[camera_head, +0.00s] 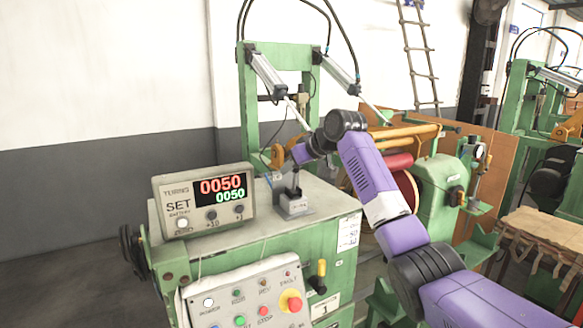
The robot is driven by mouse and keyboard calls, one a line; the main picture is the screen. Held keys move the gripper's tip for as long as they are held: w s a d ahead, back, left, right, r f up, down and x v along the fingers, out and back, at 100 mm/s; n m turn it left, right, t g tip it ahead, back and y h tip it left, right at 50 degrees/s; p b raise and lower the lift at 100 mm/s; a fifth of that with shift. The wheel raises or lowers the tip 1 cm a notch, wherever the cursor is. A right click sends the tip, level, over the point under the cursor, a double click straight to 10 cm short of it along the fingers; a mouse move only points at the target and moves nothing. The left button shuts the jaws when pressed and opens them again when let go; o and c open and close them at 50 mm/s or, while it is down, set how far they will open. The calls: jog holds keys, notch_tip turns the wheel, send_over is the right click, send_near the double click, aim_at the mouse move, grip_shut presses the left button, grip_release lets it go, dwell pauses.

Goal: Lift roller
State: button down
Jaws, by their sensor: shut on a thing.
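My purple arm reaches in from the lower right. Its wrist ends above the green machine's grey top, and my gripper (297,169) is there, small and dark. It appears shut on the upper end of a dark upright lever (294,187). The fingers are too small to see clearly. The lever stands on a small grey labelled box (294,205). Behind my arm, a yellow-orange bar (408,131) runs across above a red cylinder (396,163). I cannot tell which part is the roller; my arm covers some of this area.
A display box (205,200) showing 0050 twice stands left of the lever. A button panel (248,300) with a red emergency knob is on the machine's front. A green frame (247,90) with slanted pneumatic cylinders rises behind. A cloth-covered bench (545,232) is at right.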

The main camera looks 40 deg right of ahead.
jog(key=c, duration=1.3)
grip_release()
jog(key=shift+b+v, duration=1.35)
jog(key=shift+v, duration=2.5)
jog(key=shift+a, duration=0.1)
